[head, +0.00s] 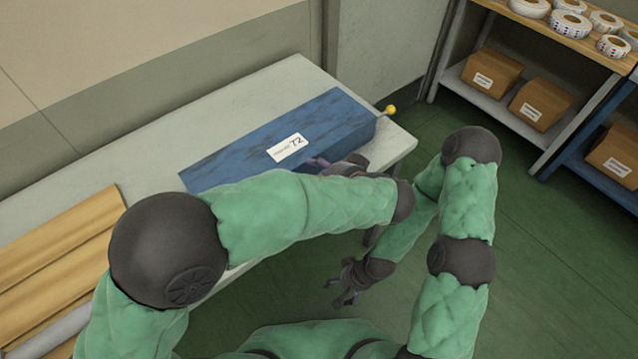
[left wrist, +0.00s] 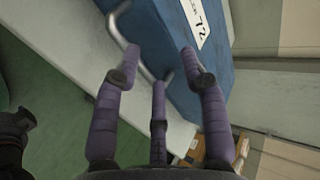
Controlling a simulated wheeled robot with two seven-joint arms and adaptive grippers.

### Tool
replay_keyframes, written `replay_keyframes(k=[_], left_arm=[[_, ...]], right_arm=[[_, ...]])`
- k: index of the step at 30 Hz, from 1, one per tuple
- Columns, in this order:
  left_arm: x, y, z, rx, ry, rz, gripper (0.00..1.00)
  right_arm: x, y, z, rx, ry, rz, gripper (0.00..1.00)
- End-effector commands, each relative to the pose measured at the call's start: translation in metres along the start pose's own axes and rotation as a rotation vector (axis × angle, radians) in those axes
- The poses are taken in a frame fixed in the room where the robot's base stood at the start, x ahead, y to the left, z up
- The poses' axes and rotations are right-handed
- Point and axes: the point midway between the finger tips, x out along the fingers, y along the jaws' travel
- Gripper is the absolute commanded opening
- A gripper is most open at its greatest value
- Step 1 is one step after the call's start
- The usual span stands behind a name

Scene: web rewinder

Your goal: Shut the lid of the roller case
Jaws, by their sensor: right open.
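The long blue roller case (head: 240,150) lies on the grey table in the head view. Its top, with a white label marked 72 (head: 288,148), looks flat and down; I see no gap, but my left arm covers part of the near side. In the left wrist view the case (left wrist: 165,45) shows a metal bar handle (left wrist: 138,42) along its side. My left gripper (head: 325,164) is at the case's near side; its spread fingers (left wrist: 158,62) are open and empty, close to the handle. Contact cannot be told. My right gripper (head: 347,285) hangs open and empty, below and apart from the case.
The table (head: 275,80) has free room behind the case. A yellow knob (head: 391,110) stands at the case's right end. A shelf (head: 480,97) with cartons and tape rolls is at the upper right.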

Motion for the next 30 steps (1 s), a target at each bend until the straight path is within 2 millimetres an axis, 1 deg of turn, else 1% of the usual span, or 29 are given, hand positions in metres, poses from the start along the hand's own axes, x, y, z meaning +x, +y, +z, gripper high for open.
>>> replay_keyframes(k=[1,3,9,30], left_arm=[[-0.005,-0.008,-0.001,-0.003,0.003,-0.001,0.43],[-0.01,-0.015,-0.001,-0.002,0.003,-0.001,0.43],[-0.018,-0.028,0.0,-0.001,0.001,-0.001,0.43],[-0.019,-0.029,0.0,-0.001,0.002,-0.002,0.43]], right_arm=[[0.0,0.0,0.0,0.0,0.0,0.0,0.76],[0.0,0.0,0.0,0.0,0.0,0.0,0.76],[0.0,0.0,0.0,0.0,0.0,0.0,0.76],[0.0,0.0,0.0,0.0,0.0,0.0,0.76]])
